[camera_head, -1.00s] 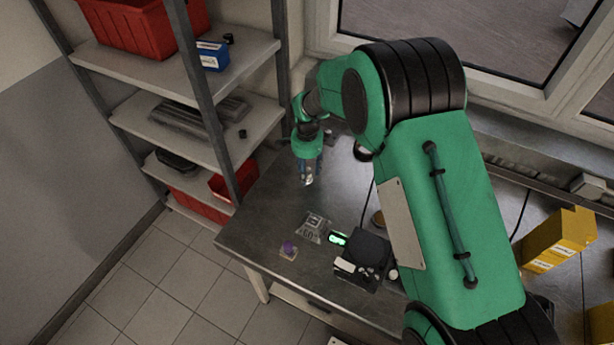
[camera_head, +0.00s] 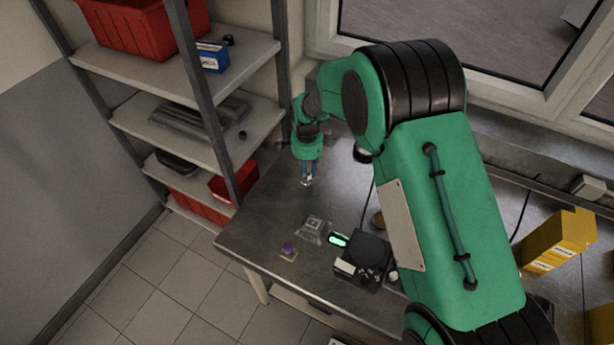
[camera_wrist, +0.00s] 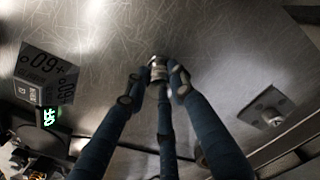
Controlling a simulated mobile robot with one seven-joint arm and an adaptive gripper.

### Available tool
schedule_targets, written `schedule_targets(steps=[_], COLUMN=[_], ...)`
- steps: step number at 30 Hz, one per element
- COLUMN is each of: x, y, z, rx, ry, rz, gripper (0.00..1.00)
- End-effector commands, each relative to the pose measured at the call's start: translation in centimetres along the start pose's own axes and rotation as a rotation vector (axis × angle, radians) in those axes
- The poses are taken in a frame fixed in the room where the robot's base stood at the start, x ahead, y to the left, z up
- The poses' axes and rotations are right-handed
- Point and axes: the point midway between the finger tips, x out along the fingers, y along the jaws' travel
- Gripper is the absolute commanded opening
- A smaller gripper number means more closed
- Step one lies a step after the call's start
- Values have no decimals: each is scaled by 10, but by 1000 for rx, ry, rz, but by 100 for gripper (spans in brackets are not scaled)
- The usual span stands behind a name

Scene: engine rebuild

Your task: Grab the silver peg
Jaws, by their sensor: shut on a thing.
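The silver peg (camera_wrist: 157,66) is a short shiny cylinder in the upper middle of the wrist view, between the fingertips of my gripper (camera_wrist: 155,80). The fingers are closed around it, and they partly hide its lower part. In the head view my gripper (camera_head: 306,182) points down at the far left part of the metal table (camera_head: 262,222). There the peg is too small to make out clearly. I cannot tell whether the peg touches the tabletop.
A labelled packet (camera_head: 314,229), a green-lit display (camera_head: 338,240), a black device (camera_head: 367,250) and a small purple-topped piece (camera_head: 288,249) lie nearer the front. In the wrist view a metal plate with a round knob (camera_wrist: 272,117) is at right. Shelves (camera_head: 215,150) stand left.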

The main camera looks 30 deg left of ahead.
Motion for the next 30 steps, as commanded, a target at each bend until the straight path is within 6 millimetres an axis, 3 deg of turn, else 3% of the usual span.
schedule_targets(steps=[8,24,30], x=[-9,-84,-98], y=[-1,-1,0], z=[0,0,0], rx=[0,0,0], ry=[1,2,1], rz=[-2,-3,-1], gripper=[0,0,0])
